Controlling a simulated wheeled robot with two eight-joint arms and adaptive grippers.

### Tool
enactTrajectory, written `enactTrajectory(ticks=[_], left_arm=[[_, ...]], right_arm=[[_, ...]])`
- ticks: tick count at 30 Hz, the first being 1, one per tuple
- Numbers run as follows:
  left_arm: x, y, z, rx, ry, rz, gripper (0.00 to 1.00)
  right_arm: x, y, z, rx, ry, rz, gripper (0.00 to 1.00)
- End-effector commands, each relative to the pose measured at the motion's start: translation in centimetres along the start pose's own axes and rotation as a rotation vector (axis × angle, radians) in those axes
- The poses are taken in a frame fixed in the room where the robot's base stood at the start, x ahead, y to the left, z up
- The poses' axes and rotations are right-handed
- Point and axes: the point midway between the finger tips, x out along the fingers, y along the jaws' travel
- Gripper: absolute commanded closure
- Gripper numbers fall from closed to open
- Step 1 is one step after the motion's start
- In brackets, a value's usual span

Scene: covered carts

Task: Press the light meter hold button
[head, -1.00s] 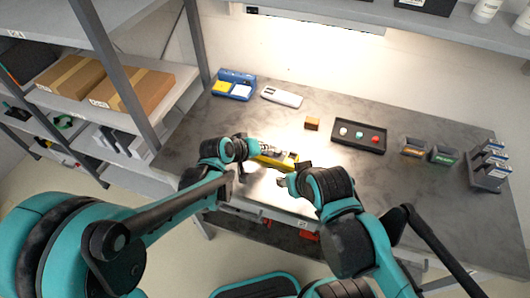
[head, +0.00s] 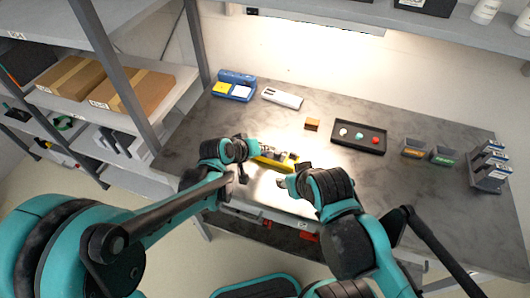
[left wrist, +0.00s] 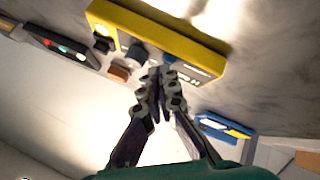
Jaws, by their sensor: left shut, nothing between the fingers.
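A yellow-cased device (head: 290,166), which looks like the light meter, lies near the front edge of the bench. In the left wrist view the yellow device (left wrist: 200,45) shows a grey face with dark knobs and a small blue button (left wrist: 170,60). My left gripper (head: 264,153) is shut and empty over the device. In the left wrist view its fingertips (left wrist: 162,72) are close to the blue button; I cannot tell if they touch it. My right gripper (head: 283,182) is close to the device's right end; its finger opening is unclear.
A small brown block (head: 312,124) and a dark tray (head: 345,143) with coloured round pieces stand behind. A white device (head: 282,97) and a blue organizer (head: 236,80) are at back left. Small bins (head: 413,148) and a rack (head: 488,180) are on the right. Bench space between them is clear.

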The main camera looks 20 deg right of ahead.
Motion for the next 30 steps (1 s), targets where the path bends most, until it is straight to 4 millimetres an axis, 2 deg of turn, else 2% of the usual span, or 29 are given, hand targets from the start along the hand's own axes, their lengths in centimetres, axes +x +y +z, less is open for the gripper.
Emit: enactTrajectory(ticks=[17, 30], left_arm=[[-0.9, 0.7, -0.7, 0.0, 0.0, 0.0, 1.0], [-3.9, 2.9, -2.9, 0.0, 0.0, 0.0, 1.0]], right_arm=[[-0.8, 0.0, -0.6, 0.0, 0.0, 0.0, 0.57], [-3.6, 0.0, -2.6, 0.0, 0.0, 0.0, 0.57]])
